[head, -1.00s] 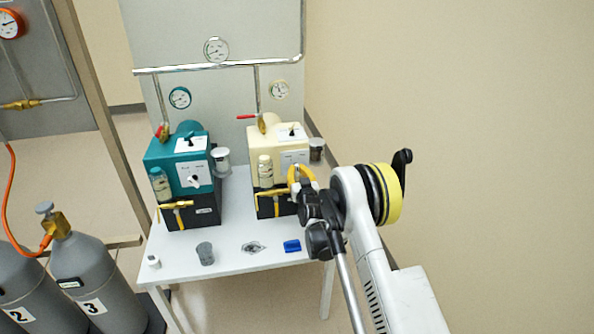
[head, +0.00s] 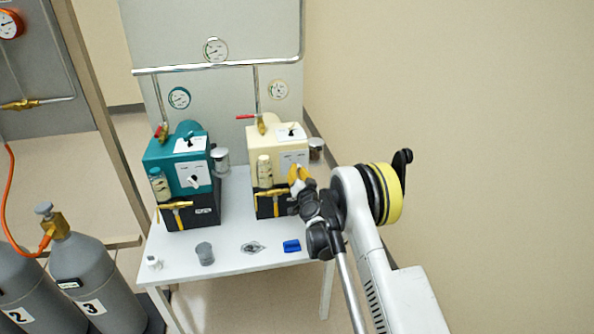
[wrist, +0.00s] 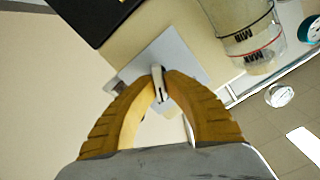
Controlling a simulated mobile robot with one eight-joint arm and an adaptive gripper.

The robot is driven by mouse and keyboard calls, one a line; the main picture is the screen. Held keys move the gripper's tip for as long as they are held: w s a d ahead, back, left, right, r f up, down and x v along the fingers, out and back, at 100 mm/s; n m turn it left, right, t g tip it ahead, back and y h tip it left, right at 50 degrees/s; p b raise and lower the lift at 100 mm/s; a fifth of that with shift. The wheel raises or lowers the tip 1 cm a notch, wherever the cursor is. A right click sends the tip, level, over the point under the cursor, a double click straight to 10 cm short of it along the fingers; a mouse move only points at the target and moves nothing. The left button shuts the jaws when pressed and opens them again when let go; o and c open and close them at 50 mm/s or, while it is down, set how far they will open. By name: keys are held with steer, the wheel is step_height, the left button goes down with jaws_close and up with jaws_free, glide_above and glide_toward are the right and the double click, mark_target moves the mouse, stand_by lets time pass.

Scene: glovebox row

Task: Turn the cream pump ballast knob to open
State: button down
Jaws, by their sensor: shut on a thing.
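The cream pump (head: 278,145) stands on the right of the white table, with a black lower body. Its ballast knob (wrist: 158,83) is a small pale lever on a light plate (wrist: 180,55) on the pump's front. The plate also shows in the head view (head: 291,159). My gripper (wrist: 160,85) has yellow-orange fingers and is shut on the knob. In the head view my gripper (head: 298,176) is at the pump's front right and hides the knob there. The plate's markings cannot be read.
A teal pump (head: 182,165) stands to the left. The sight glass (wrist: 245,35) is close by my fingers. A grey cup (head: 205,253), a metal part (head: 253,247) and a blue block (head: 292,246) lie along the table's (head: 225,262) front. Gas cylinders (head: 95,285) stand at lower left.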

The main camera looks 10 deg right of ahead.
stand_by(0.3)
steer(key=c, duration=1.5)
jaws_free()
steer(key=s, duration=0.7)
steer(key=shift+s, duration=0.3)
